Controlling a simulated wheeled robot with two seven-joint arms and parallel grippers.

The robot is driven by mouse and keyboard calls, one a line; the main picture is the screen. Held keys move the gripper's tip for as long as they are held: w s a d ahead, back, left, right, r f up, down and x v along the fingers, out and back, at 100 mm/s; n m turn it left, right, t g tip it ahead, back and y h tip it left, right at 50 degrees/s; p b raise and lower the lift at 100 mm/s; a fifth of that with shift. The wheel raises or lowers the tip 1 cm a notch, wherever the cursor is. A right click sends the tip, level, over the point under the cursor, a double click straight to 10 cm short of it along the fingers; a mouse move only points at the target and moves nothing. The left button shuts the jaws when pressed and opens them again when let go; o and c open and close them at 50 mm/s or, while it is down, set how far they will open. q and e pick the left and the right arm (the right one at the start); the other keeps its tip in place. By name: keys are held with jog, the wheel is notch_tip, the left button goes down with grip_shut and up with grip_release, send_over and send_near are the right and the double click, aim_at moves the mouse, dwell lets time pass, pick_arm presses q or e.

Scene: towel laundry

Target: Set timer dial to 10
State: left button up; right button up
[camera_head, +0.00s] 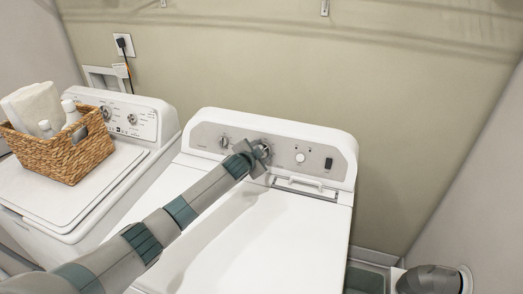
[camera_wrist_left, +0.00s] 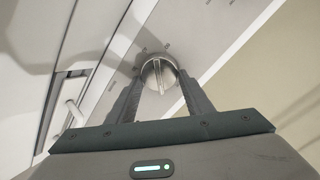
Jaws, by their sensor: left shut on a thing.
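The white machine on the right has a grey control panel (camera_head: 205,135) along its back. My left gripper (camera_head: 264,150) reaches across the lid to the middle of this panel and hides the dial there in the head view. In the left wrist view, the round silver timer dial (camera_wrist_left: 158,75) with a raised ridge sits between the two fingers of my left gripper, which is shut on it. The ridge runs nearly upright in that picture. Small marks surround the dial, too small to read.
The panel also holds another knob (camera_head: 224,142), a round white button (camera_head: 300,157) and a black switch (camera_head: 328,163). A second white machine (camera_head: 100,203) at left carries a wicker basket (camera_head: 62,158) with towels and bottles. The right machine's lid (camera_head: 255,235) is bare.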

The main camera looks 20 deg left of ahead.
pick_arm(q)
jog(key=shift+f+m, duration=0.1)
jog(key=shift+m, duration=0.4)
jog(key=o, duration=1)
jog(key=shift+o, duration=0.2)
jog(key=shift+s, duration=0.1)
jog(key=b+v, duration=0.4)
jog(key=v, duration=1.3)
jog(key=shift+r, duration=0.25)
jog(key=shift+s+f, duration=0.1)
jog(key=shift+s, duration=0.05)
